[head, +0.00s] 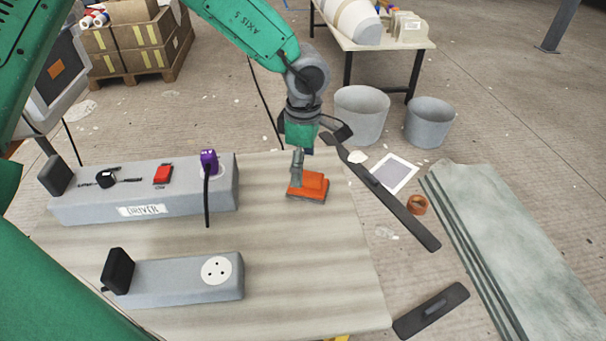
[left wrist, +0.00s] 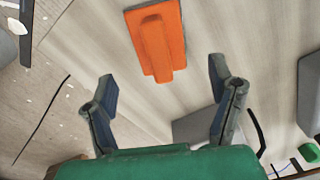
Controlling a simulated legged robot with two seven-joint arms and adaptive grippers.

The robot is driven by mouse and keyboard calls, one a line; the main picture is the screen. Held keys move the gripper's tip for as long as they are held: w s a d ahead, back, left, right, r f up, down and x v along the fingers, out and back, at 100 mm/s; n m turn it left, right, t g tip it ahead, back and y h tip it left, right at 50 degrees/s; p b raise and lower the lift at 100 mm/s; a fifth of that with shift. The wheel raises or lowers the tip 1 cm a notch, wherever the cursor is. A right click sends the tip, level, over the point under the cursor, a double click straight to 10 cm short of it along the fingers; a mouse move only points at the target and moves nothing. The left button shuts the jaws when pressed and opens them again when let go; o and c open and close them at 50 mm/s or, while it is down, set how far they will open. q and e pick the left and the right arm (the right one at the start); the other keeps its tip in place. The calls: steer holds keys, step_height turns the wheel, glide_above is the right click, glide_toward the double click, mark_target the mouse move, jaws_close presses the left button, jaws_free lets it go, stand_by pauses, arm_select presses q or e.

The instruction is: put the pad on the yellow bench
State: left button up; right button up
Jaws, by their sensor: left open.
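An orange pad (head: 308,187) with a raised grip lies on the pale wood-grain top of a bench (head: 300,265). A scrap of yellow (head: 336,338) shows under this bench's front edge; no other yellow bench is in view. My left gripper (head: 304,152) hangs just above the pad's far side in the head view. In the left wrist view, the whole pad (left wrist: 160,38) shows beyond the tips of my left gripper (left wrist: 164,84). Its two fingers are wide apart with nothing between them. My right gripper is not in view.
A long grey power box (head: 215,195) with a purple plug (head: 208,160) and a shorter grey socket box (head: 190,285) stand on the bench's left. Its right part is clear. On the floor lie long dark bars (head: 395,205), a tape roll (head: 417,204) and a grey-green slab (head: 510,240); two buckets (head: 360,115) stand behind.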

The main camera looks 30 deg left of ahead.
arm_select(q)
step_height(320, 180, up, 6)
steer(key=shift+a+r+p, duration=0.1)
steer(key=shift+a+p, duration=0.05)
steer(key=shift+p, duration=0.5)
